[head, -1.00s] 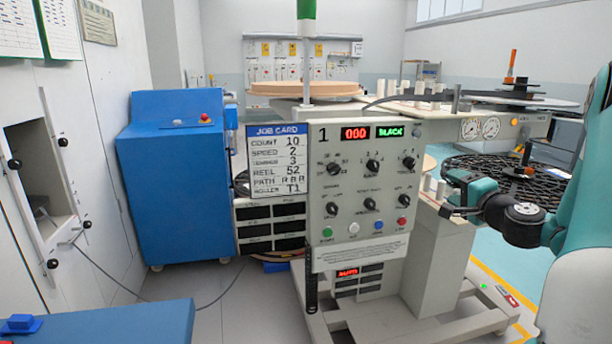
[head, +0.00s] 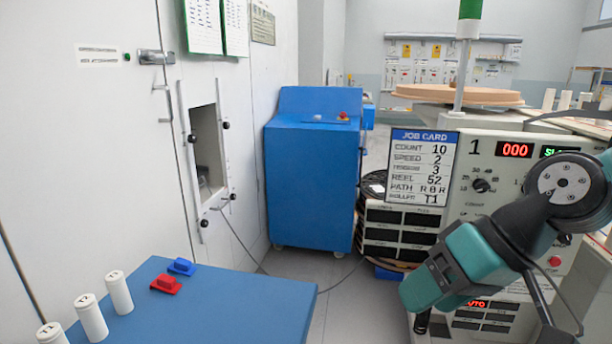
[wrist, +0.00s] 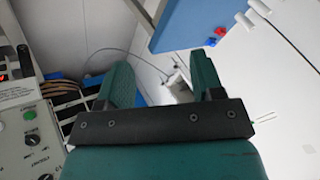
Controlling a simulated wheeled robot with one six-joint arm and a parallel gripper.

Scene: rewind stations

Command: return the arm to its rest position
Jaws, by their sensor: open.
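My gripper (wrist: 163,78) shows in the wrist view with its two green fingers spread apart. Nothing is between them, and the floor shows through the gap. In the head view my teal and dark grey arm (head: 480,265) is folded across the lower right. It hides part of the rewind station's control panel (head: 478,215).
A blue table (head: 245,300) at lower left bears white rollers (head: 118,290), a red block (head: 166,284) and a blue block (head: 182,266). A blue cabinet (head: 310,185) stands behind. A job card (head: 421,166) hangs beside the panel.

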